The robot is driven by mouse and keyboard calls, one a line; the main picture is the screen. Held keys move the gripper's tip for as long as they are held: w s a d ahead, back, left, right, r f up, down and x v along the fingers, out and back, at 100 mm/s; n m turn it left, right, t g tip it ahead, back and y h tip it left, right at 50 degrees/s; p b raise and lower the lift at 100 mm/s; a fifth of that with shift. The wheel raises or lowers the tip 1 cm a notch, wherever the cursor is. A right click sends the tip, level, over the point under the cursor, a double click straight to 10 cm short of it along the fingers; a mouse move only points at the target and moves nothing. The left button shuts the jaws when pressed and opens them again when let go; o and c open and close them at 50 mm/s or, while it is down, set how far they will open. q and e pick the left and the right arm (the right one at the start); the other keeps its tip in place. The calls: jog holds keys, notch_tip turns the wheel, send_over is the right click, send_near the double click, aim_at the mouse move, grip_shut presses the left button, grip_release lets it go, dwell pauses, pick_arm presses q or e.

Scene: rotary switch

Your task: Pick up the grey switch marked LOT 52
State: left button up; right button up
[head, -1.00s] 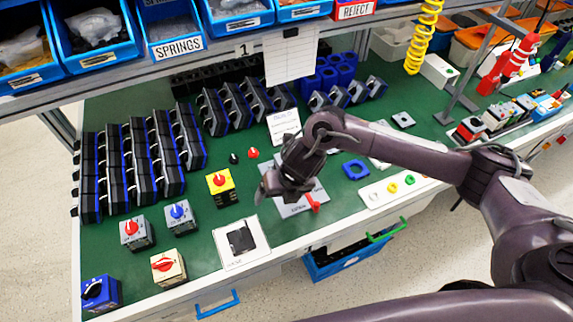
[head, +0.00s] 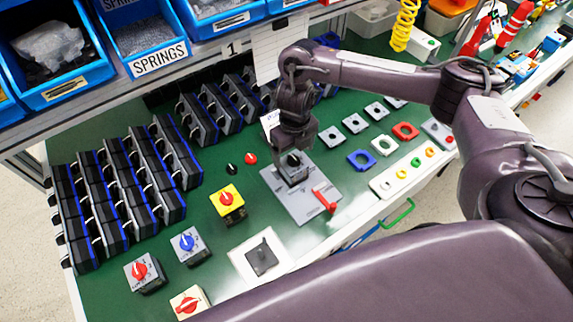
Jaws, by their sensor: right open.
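My right gripper (head: 295,152) points down over a grey plate (head: 322,208) with a red lever. It is open. A small grey block with a dark top (head: 292,170), perhaps a switch, sits on the plate right at the fingertips; the gripper partly covers it, and I cannot tell whether they touch. Two other grey switches stand at the front left: one with a red knob (head: 144,273) and one with a blue knob (head: 189,246). I cannot read LOT 52 on any of them. My left gripper is out of view.
A yellow switch with a red knob (head: 227,203) and a cream one (head: 189,304) stand on the green bench. A white plate with a black square (head: 261,255) lies near the front edge. Rows of black modules (head: 95,205) fill the left. Blue bins (head: 65,50) hang above.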

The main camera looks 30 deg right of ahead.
aim_at(293, 165)
jog(key=shift+s+d+f, duration=0.1)
jog(key=shift+s+f, duration=0.1)
jog(key=shift+f, duration=0.25)
jog(key=shift+s+f, duration=0.15)
jog(key=shift+f, duration=0.3)
jog(key=shift+s+a+f+b, duration=0.1)
jog(key=shift+a+f+b, duration=0.1)
jog(key=shift+f, duration=0.4)
jog(key=shift+s+a+f+b, duration=0.1)
jog(key=shift+f+b, duration=0.05)
jog(key=shift+f, duration=0.4)
jog(key=shift+w+f, duration=0.1)
jog(key=shift+f, duration=0.95)
jog(key=c, duration=1.2)
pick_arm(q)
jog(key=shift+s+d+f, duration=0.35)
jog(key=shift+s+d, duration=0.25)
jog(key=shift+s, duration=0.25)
pick_arm(e)
jog(key=shift+r, duration=0.1)
